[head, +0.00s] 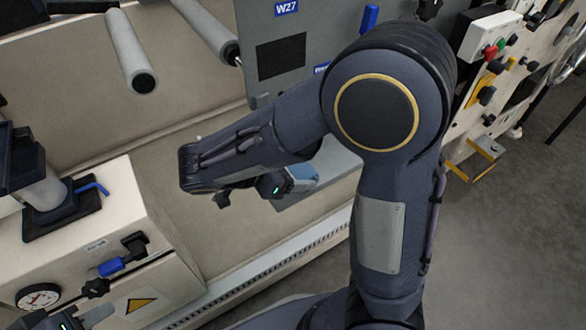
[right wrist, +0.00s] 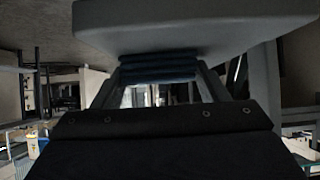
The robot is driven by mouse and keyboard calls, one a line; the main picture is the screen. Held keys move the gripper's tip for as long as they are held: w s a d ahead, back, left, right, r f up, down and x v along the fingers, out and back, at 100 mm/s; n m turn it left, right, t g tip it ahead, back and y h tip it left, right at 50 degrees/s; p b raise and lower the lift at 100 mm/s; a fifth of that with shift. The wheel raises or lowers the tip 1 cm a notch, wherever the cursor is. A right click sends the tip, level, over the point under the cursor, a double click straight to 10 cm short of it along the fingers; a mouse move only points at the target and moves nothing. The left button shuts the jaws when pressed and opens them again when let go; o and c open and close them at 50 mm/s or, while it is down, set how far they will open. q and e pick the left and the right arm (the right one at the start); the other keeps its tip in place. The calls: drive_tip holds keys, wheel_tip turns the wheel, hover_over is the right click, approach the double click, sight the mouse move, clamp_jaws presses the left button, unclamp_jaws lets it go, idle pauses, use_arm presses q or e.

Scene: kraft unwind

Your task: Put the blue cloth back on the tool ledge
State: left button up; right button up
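The blue cloth (right wrist: 158,68) is a dark blue folded stack between the fingers of my right gripper in the right wrist view. A pale grey slab, seemingly the tool ledge (right wrist: 200,25), is right against the stack; that view appears upside down. I cannot tell whether the cloth rests on the slab or hangs just over it. The fingers meet both sides of the cloth. In the head view my right gripper (head: 280,184) is partly hidden under my forearm, beside the ledge (head: 334,172) and a light blue patch of cloth (head: 302,173). My left gripper (head: 68,320) is mostly cut off.
A grey panel marked W27 (head: 290,62) stands behind my right forearm. Rollers (head: 130,52) stick out at upper left. A cream box with a gauge (head: 40,296) and blue-handled valve (head: 115,266) stands at lower left. A control panel with buttons (head: 492,50) is at right.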

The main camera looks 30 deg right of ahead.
drive_tip(key=o, duration=0.4)
drive_tip(key=shift+a+r, duration=0.1)
drive_tip(key=shift+r, duration=0.15)
drive_tip(key=w+p+v, duration=0.1)
drive_tip(key=p+v, duration=0.3)
drive_tip(key=v, duration=0.8)
drive_tip(key=n+g+y, duration=0.2)
drive_tip(key=n+y, duration=0.3)
drive_tip(key=y, duration=0.2)
hover_over(296, 177)
drive_tip(key=s+a, duration=0.2)
drive_tip(key=s, duration=0.2)
wheel_tip(296, 177, down, 2)
drive_tip(key=s+n+t+y, duration=0.2)
drive_tip(key=n, duration=0.1)
drive_tip(key=s+d+n+t+y, duration=0.1)
drive_tip(key=s+n+t+y, duration=0.1)
drive_tip(key=n+y, duration=0.1)
drive_tip(key=s+d+n+t+y, duration=0.1)
drive_tip(key=s+n+t+y, duration=0.1)
drive_tip(key=n+t, duration=0.1)
drive_tip(key=shift+s+d+r+n+y, duration=0.1)
drive_tip(key=shift+s+d+n+y, duration=0.2)
drive_tip(key=shift+n, duration=0.5)
